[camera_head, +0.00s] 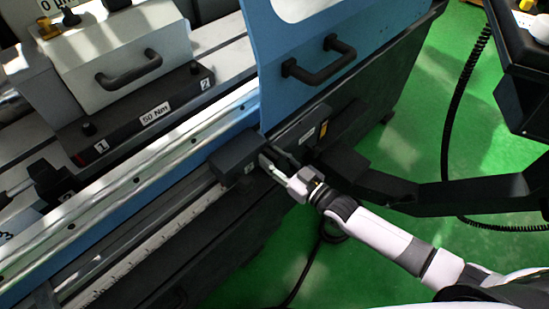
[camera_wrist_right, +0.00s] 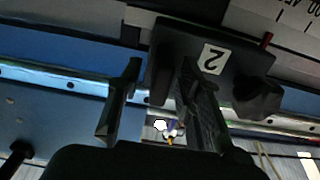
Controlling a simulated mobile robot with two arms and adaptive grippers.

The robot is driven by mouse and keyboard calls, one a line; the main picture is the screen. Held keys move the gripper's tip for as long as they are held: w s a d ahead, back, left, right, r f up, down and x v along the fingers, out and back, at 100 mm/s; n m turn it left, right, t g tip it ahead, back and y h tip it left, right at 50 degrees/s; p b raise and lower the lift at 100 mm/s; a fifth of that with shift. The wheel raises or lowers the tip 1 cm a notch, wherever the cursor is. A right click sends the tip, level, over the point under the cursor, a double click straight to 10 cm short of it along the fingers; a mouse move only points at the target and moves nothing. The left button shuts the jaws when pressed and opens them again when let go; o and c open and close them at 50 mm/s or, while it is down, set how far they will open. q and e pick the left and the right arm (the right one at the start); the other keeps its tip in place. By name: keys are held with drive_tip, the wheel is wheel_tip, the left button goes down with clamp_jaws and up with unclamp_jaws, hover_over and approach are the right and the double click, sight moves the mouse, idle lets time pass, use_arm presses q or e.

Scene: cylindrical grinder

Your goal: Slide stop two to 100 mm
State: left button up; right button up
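Stop two (camera_head: 238,154) is a dark block on the rail along the machine's front, just left of the blue cover. In the right wrist view, stop two (camera_wrist_right: 220,42) shows upside down with a white "2" label, a dark knob and a red pointer beside a scale. My right gripper (camera_head: 274,168) is at the stop's right end. In the right wrist view, the right gripper's (camera_wrist_right: 160,64) fingers are apart, one overlapping the stop's face, the other beside its edge. Contact cannot be told. My left gripper is not in view.
A white scale strip (camera_head: 150,250) runs below the rail toward the lower left. Another dark block (camera_head: 48,182) sits farther left. The blue cover (camera_head: 310,45) with a black handle (camera_head: 320,62) stands above. Green floor (camera_head: 400,150) lies right.

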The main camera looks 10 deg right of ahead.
drive_tip(key=shift+c, duration=0.3)
clamp_jaws()
idle(0.5)
